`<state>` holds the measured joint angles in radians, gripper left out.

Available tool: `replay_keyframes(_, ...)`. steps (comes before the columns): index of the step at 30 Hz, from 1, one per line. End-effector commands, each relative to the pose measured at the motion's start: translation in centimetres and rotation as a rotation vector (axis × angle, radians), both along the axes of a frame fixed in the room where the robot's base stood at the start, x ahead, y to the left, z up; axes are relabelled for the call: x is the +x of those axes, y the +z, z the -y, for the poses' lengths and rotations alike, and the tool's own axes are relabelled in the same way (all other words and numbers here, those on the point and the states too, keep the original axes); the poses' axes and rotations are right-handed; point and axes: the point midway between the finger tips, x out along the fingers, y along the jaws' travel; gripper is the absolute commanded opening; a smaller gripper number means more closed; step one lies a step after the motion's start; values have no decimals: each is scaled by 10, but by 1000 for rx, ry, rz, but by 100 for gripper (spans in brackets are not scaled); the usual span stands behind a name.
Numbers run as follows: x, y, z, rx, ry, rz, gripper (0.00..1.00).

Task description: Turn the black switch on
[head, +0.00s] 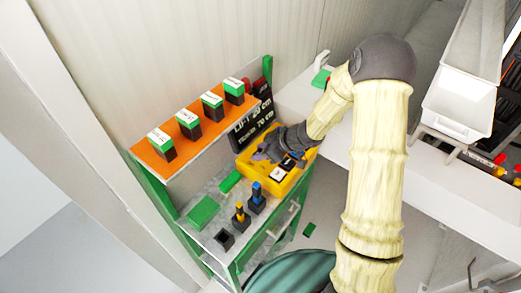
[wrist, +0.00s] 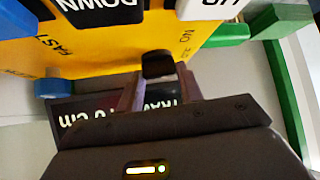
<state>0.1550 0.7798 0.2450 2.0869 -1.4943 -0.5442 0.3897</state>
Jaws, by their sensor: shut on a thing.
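The yellow control box (head: 289,189) stands at the right end of the green-framed shelf unit in the head view. The wrist view shows its yellow face (wrist: 100,48) upside down, with a black DOWN button (wrist: 100,12) and a white UP button (wrist: 210,8). The black switch (wrist: 158,63) sits near the box's edge, beside an ON label (wrist: 187,35). My gripper (wrist: 160,80) has its two fingers on either side of the switch and is shut on it. In the head view my gripper (head: 272,150) is over the box and the switch is hidden.
A dark sign (head: 252,121) with white lettering stands behind the box. Green-topped black blocks (head: 187,123) line the orange upper shelf (head: 150,155). Yellow and blue connectors (head: 257,196) stand on the grey lower shelf. A blue knob (wrist: 47,88) projects near the FAST label.

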Motion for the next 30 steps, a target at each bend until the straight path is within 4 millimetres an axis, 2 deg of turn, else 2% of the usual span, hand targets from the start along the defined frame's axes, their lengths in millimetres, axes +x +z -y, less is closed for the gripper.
replay_keyframes(14, 3, 7, 1, 1, 110, 2, 14)
replay_keyframes(30, 7, 6, 1, 0, 384, 5, 14)
